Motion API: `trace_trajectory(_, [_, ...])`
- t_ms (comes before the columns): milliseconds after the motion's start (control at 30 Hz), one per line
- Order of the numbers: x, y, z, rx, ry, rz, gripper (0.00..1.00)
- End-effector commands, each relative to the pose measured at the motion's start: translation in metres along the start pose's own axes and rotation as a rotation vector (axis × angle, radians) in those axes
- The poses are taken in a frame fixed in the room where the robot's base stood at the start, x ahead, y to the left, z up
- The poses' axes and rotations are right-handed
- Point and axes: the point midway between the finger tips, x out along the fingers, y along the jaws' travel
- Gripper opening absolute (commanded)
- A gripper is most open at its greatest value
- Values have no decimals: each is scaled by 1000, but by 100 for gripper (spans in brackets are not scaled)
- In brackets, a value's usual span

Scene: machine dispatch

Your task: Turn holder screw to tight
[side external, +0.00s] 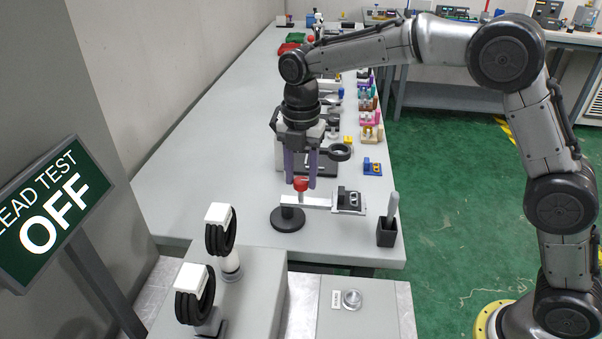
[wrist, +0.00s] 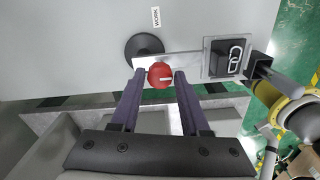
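The holder screw is a red round knob (side external: 300,184) with a pale mark on its top, above the bar of the holder. It also shows in the wrist view (wrist: 160,75). The holder has a round black base (side external: 287,219), a pale bar (side external: 322,203) and a plate (side external: 349,201) at the right end carrying a small black part. My gripper (side external: 301,183) points down over the knob. In the wrist view its two purple fingers (wrist: 160,74) stand on either side of the knob, with narrow gaps visible. It is open, and I see no clear contact.
A black cup (side external: 387,233) with a grey stick stands right of the holder near the table edge. A blue block (side external: 372,168) and several coloured parts line the right edge behind. A sign (side external: 50,215) reads "LEAD TEST OFF". The table's left side (side external: 205,165) is clear.

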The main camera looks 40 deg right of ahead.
Motion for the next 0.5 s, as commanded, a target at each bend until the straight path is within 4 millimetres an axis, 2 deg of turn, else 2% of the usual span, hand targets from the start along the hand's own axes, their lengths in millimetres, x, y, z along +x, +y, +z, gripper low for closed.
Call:
trace_trajectory(33, [0,0,0,0,0,0,35])
trace_trajectory(233, [0,0,0,0,0,0,0])
trace_trajectory(500, [-1,0,0,9,0,1,0])
